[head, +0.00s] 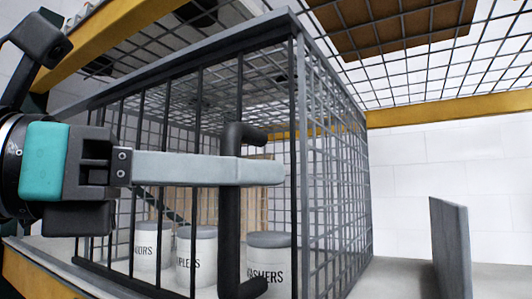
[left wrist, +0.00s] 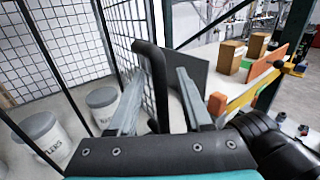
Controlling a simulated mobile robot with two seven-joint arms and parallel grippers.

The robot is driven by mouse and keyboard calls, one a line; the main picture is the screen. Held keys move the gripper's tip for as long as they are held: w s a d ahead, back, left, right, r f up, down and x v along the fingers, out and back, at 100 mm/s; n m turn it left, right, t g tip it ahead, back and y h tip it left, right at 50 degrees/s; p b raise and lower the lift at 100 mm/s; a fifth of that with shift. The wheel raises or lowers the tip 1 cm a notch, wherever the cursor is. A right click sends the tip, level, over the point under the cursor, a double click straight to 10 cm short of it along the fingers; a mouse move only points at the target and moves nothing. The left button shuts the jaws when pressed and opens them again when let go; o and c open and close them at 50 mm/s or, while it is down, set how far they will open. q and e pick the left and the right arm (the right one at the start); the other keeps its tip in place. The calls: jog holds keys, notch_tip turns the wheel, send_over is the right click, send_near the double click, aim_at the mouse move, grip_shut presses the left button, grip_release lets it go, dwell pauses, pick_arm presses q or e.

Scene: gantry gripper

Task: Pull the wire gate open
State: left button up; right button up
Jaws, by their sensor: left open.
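The wire gate (head: 199,110) is a dark barred panel on the front of a mesh cage. It looks closed against the frame. A thick black upright handle (head: 230,225) is fixed near its right side. My left gripper (head: 278,170) reaches in from the left at mid-height of the handle, one grey finger crossing in front of it. In the left wrist view, the handle (left wrist: 151,60) stands between the two spread fingers. The fingers are open around it; I cannot tell whether either touches it. My right gripper is not in view.
White canisters (head: 197,260) with grey lids stand inside the cage behind the bars. A grey upright panel (head: 450,245) stands on the counter to the right. The counter between cage and panel looks clear. Boxes (left wrist: 230,57) stand on a shelf beyond it.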

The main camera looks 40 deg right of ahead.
pick_arm(q)
jog(key=shift+s+d+p, duration=0.15)
jog(key=shift+d, duration=0.6)
jog(key=shift+s+d+p, duration=0.15)
jog(key=shift+d, duration=0.55)
jog(key=shift+c, duration=0.2)
grip_shut()
